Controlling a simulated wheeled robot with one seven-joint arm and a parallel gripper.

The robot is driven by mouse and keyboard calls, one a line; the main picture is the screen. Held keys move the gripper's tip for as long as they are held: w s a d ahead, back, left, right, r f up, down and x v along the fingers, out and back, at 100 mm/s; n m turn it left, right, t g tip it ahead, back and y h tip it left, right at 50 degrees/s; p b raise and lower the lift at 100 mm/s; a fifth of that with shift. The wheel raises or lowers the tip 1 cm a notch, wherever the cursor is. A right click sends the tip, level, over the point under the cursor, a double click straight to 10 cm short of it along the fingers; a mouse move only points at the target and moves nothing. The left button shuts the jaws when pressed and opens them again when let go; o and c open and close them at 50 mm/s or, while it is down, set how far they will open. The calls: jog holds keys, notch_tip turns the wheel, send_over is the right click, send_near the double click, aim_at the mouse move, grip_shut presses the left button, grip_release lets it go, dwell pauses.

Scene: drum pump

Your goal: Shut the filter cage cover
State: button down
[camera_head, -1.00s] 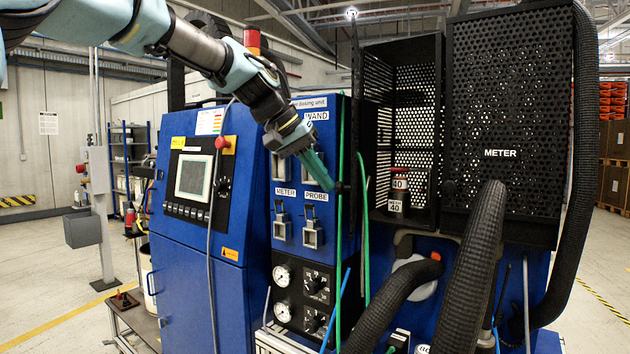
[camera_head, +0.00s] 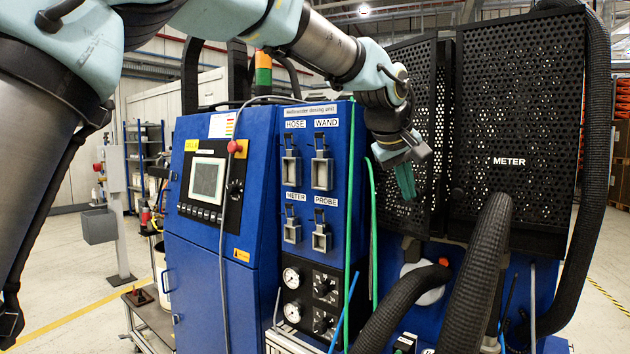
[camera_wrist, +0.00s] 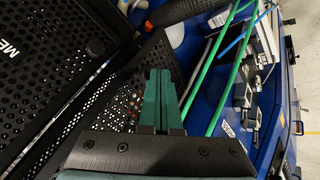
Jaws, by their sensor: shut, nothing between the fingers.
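The filter cage cover (camera_head: 405,85) is a black perforated panel in front of the left cage bay, left of the panel marked METER. It also shows in the wrist view (camera_wrist: 122,88), where bits of red show through its holes. It lies across the bay at a slight angle to the METER panel; I cannot tell whether its free edge is fully seated. My gripper (camera_head: 406,182) is shut and empty, its green fingers pointing down in front of the cover's lower part. In the wrist view the fingertips (camera_wrist: 160,76) overlap the cover; contact is unclear.
The METER panel (camera_head: 520,110) stands to the right. Thick black hoses (camera_head: 480,270) rise below and in front. Green cables (camera_head: 373,250) hang left of the cover. The blue cabinet (camera_head: 225,260) with its holders and gauges stands further left.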

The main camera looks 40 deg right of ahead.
aim_at(429, 187)
jog(key=d+n, duration=0.1)
jog(key=s+d+t, duration=0.1)
jog(key=d, duration=0.1)
jog(key=d+n+p, duration=0.1)
jog(key=shift+s+d+n+y, duration=0.2)
jog(key=shift+s+n+y, duration=0.1)
jog(key=shift+d, duration=0.65)
jog(key=shift+d+r+t+p, duration=0.1)
jog(key=shift+d+t+p, duration=0.2)
jog(key=shift+d+p, duration=0.1)
jog(key=shift+r, duration=0.1)
